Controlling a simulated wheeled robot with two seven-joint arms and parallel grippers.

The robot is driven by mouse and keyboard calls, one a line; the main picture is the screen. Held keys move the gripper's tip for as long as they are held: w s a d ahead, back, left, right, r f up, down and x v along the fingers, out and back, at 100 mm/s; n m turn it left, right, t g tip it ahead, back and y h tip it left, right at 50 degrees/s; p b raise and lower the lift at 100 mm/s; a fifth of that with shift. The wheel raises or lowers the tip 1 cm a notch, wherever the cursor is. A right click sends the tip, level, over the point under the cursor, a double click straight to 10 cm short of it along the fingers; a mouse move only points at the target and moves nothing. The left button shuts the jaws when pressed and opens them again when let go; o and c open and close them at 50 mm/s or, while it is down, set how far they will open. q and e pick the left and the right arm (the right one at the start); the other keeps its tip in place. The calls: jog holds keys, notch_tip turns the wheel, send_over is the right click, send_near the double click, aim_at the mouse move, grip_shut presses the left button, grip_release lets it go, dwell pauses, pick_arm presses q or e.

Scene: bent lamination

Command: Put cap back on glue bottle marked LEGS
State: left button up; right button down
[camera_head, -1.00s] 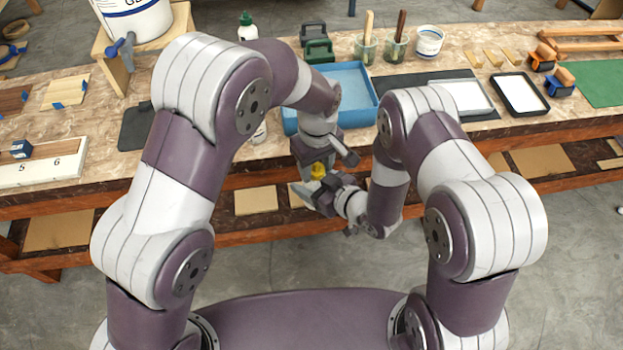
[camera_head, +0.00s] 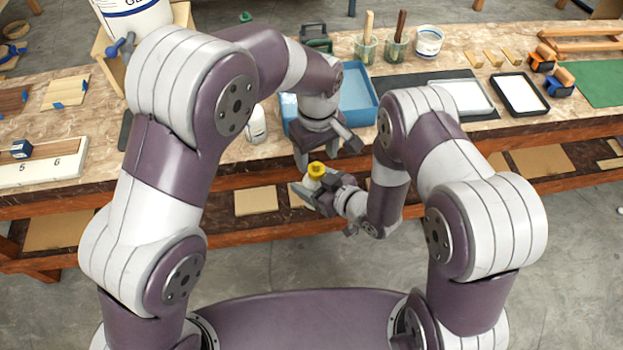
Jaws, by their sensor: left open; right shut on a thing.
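A glue bottle (camera_head: 314,182) with a yellow cap (camera_head: 316,169) on its top is in front of the bench edge. Only a small whitish part of the bottle shows, and no label can be read. My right gripper (camera_head: 316,188) is shut on this bottle from the right and below. My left gripper (camera_head: 327,152) is open just above and behind the yellow cap, with its fingers spread and nothing seen between them. Whether the cap is seated fully cannot be told.
A blue tray (camera_head: 357,92) lies on the bench behind my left gripper. Another white bottle (camera_head: 257,125) stands on the bench to its left. Glass jars (camera_head: 366,50) with brushes and a white tub (camera_head: 429,42) stand at the back. The bench's front edge is close to both grippers.

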pick_arm(q)
jog(key=shift+o, duration=0.4)
jog(key=o, duration=0.5)
